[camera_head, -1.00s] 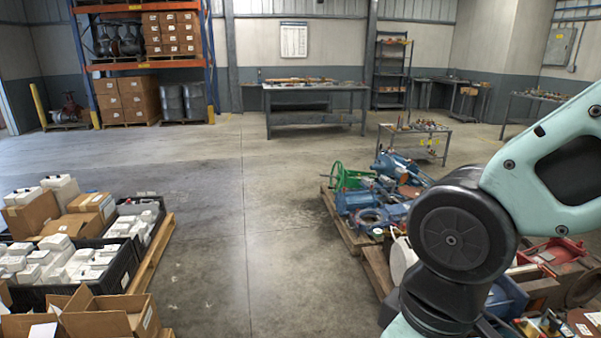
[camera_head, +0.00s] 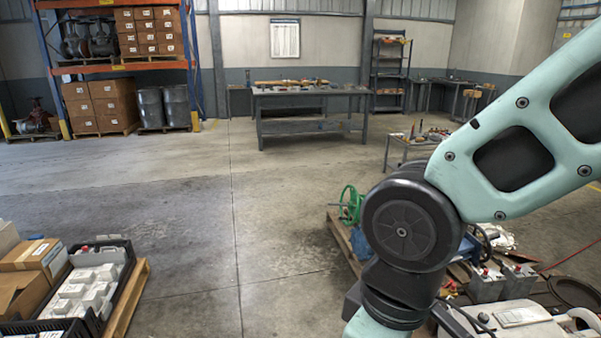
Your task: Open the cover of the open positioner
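I cannot make out an open positioner or its cover for certain. Grey box-shaped devices (camera_head: 487,285) with red parts on top stand among the equipment at the lower right, partly behind my arm. A pale housing (camera_head: 520,318) lies in front of them at the bottom edge. My arm crosses the right side and hides much of this equipment. My gripper is outside the view, so its opening and anything in it cannot be seen.
A green handwheel (camera_head: 350,205) stands on the right pallet (camera_head: 342,241). At left, a black crate (camera_head: 127,260) of white boxes sits on a wooden pallet (camera_head: 128,298). Concrete floor between them is clear. A workbench (camera_head: 310,92) and an orange-blue rack (camera_head: 191,70) stand behind.

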